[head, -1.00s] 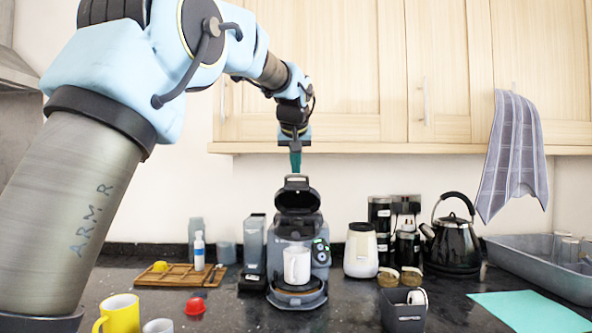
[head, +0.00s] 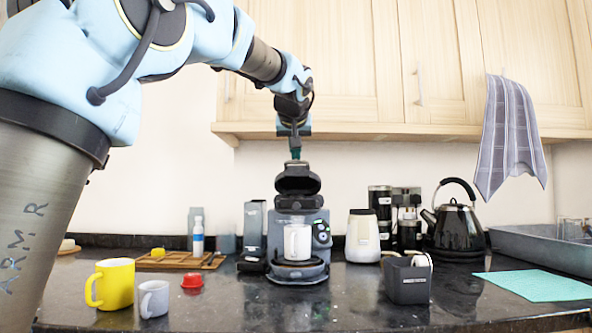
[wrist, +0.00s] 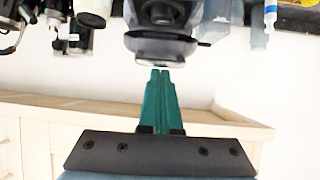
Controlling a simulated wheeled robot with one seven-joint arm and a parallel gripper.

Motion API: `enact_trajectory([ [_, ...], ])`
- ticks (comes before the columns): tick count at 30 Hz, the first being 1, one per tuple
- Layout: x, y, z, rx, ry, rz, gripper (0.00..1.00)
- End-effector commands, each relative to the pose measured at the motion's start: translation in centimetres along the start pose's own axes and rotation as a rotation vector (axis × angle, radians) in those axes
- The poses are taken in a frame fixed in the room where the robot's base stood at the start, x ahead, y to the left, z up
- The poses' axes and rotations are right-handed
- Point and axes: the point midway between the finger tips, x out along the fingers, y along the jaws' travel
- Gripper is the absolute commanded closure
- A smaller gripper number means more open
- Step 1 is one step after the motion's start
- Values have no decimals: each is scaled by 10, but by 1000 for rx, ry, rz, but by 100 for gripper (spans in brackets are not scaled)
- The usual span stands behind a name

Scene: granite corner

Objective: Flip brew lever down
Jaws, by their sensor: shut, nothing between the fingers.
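The coffee machine (head: 299,228) stands on the dark counter with its black top lid, the brew lever (head: 298,180), tilted up and open. A white mug (head: 297,242) stands under it on the drip tray. My gripper (head: 295,152) points down just above the raised lever. In the wrist view its green fingers (wrist: 161,72) are shut with nothing between them, and their tips are at or very near the lever's light front edge (wrist: 165,57). I cannot tell whether they touch.
Left of the machine stand a grey canister (head: 253,232), a wooden board (head: 178,260), a red pod (head: 192,281), a yellow mug (head: 112,284) and a grey cup (head: 153,299). A white jar (head: 362,236), black kettle (head: 457,228) and dark bin (head: 408,281) are on the right. Cabinets (head: 370,70) hang above.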

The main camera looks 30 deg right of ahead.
Motion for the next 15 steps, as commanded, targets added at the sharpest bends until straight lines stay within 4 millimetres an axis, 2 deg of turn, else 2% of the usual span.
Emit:
enact_trajectory([
  [1,5,1,15,1,19,2,100],
  [15,6,0,52,0,196,2,100],
])
